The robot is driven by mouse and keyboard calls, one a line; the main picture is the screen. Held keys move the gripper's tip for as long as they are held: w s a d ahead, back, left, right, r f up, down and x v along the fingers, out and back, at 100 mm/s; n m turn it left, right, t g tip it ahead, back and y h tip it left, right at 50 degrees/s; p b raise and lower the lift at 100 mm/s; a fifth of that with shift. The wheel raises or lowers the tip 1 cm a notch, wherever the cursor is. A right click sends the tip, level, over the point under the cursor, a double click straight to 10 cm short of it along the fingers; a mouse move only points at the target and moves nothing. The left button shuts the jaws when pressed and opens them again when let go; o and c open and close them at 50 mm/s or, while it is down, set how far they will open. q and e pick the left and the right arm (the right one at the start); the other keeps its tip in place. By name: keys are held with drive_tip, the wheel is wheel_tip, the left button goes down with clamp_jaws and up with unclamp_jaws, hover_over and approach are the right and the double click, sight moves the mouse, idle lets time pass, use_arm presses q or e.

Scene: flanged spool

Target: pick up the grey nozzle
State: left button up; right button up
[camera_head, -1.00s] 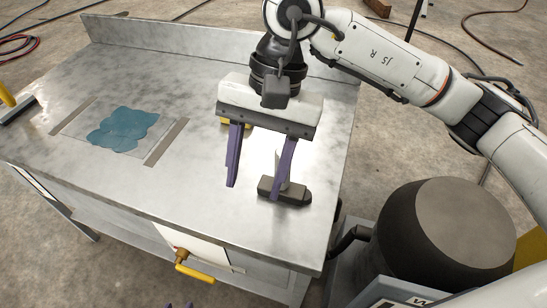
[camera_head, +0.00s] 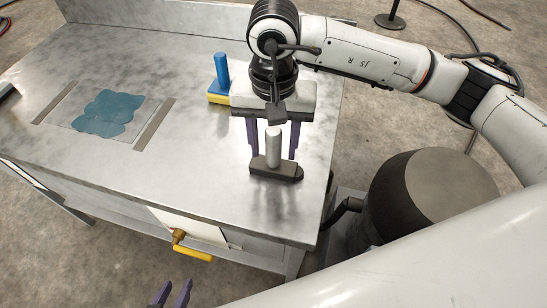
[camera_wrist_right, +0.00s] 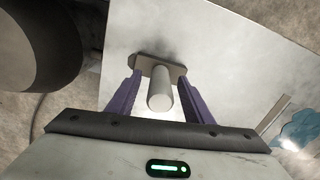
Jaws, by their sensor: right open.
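The grey nozzle (camera_head: 273,148) stands upright near the table's right end, a light grey round stem on a wide, flat, dark foot (camera_head: 276,171). In the right wrist view the stem (camera_wrist_right: 160,92) points toward the camera and the foot lies behind it. My right gripper (camera_head: 272,154) is open, its purple fingers on either side of the stem. The wrist view shows a gap between stem and each finger (camera_wrist_right: 160,88). My left gripper (camera_head: 176,287) shows only as two purple fingertips, apart, at the bottom edge, off the table.
A blue post on a yellow base (camera_head: 219,84) stands behind my right gripper, partly hidden. A teal patch (camera_head: 106,112) lies between two grey strips on the table (camera_head: 190,150). A yellow handle (camera_head: 192,253) sticks out at the table's front. A raised ledge runs along the back.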

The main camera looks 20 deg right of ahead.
drive_tip(key=shift+f, duration=0.3)
clamp_jaws()
drive_tip(key=shift+r, duration=0.1)
wheel_tip(320, 180, up, 10)
drive_tip(key=shift+b, duration=0.45)
